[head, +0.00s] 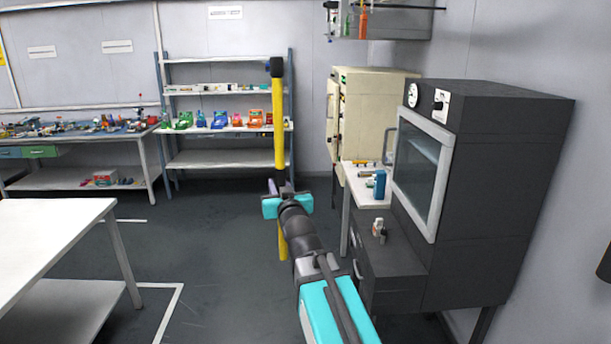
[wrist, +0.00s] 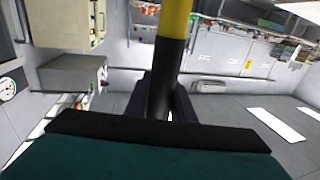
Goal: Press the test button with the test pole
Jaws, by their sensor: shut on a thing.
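My gripper (head: 284,203) is shut on the yellow test pole (head: 279,130) and holds it nearly upright in mid-air, with its black tip at the top. The pole's lower end shows below the gripper. In the wrist view the pole (wrist: 174,24) rises from its dark grip section between the fingers of my gripper (wrist: 164,100). I cannot clearly pick out the test button. Small controls show on the front of the beige cabinet (head: 382,82), and a switch plate (head: 440,103) is on the dark oven (head: 505,160). The pole touches neither.
A white table (head: 50,225) stands at the left. A shelf rack (head: 225,160) with coloured items and a cluttered bench (head: 80,143) stand at the back. A small bench (head: 362,180) with bottles stands beside the oven. The floor (head: 210,260) between is clear.

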